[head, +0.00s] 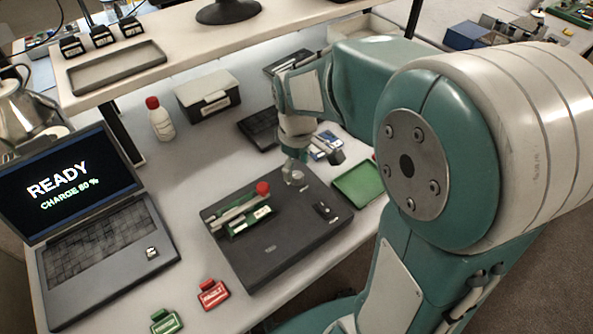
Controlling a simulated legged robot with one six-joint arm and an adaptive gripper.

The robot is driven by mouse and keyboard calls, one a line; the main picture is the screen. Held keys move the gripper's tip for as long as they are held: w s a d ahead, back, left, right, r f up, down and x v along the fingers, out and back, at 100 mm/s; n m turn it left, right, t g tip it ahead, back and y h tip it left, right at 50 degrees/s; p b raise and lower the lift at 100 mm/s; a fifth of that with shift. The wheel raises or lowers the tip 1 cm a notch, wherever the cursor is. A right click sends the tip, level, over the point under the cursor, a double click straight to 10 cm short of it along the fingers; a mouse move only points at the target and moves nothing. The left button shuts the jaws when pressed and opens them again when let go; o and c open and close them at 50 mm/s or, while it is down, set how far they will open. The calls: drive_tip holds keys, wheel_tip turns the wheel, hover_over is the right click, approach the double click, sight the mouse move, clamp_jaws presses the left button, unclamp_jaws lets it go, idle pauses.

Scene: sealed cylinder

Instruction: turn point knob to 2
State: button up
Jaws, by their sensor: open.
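A flat dark box (282,256) lies on the white bench. A small black knob (324,209) sits on the right part of its top. Its pointer direction and any number marks are too small to read. A red round cap or knob (263,188) stands near the box's far side, by a light metal assembly with a green strip (250,220). My gripper (312,168) is open over the far right edge of the box, beyond the black knob and apart from it. My arm partly hides the area behind the gripper.
A red tag (212,294) and a green tag (166,321) lie in front. A green tray (358,181) is right of the box. A bottle (160,122) and lidded case (208,97) stand behind.

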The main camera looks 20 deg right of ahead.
sight(297, 177)
drive_tip(key=shift+f, duration=1.25)
clamp_jaws()
drive_tip(key=shift+m, duration=0.4)
drive_tip(key=m, duration=0.4)
drive_tip(key=shift+s+m, duration=0.1)
drive_tip(key=shift+m, duration=2.4)
